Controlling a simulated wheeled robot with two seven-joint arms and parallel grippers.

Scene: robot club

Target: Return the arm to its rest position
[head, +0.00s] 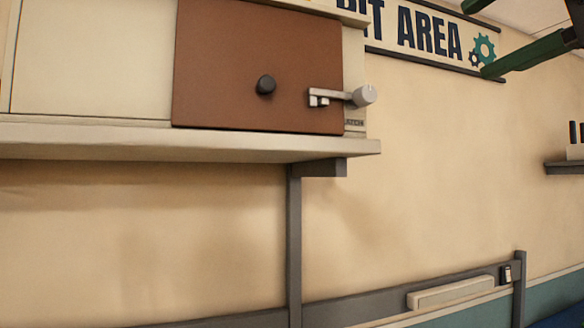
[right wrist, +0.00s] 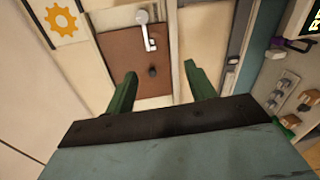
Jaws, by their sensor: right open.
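My right gripper (head: 476,38) is at the top right corner of the head view, with two green fingers spread apart and nothing between them. In the right wrist view my right gripper (right wrist: 160,74) is also open and empty, its fingers pointing toward a brown door (head: 225,70) from some distance. The door has a dark round knob (head: 266,85) and a latch lever with a pale grey end (head: 363,95). The lever lies across the door's right edge, and the door looks closed. My left gripper is not in view.
The cabinet stands on a pale shelf (head: 190,140) with a grey post (head: 295,240) below. A small wall shelf (head: 566,168) is at the right. A grey rail (head: 390,294) runs low along the wall. The wall between is bare. A panel with knobs (right wrist: 285,95) shows at the wrist view's right.

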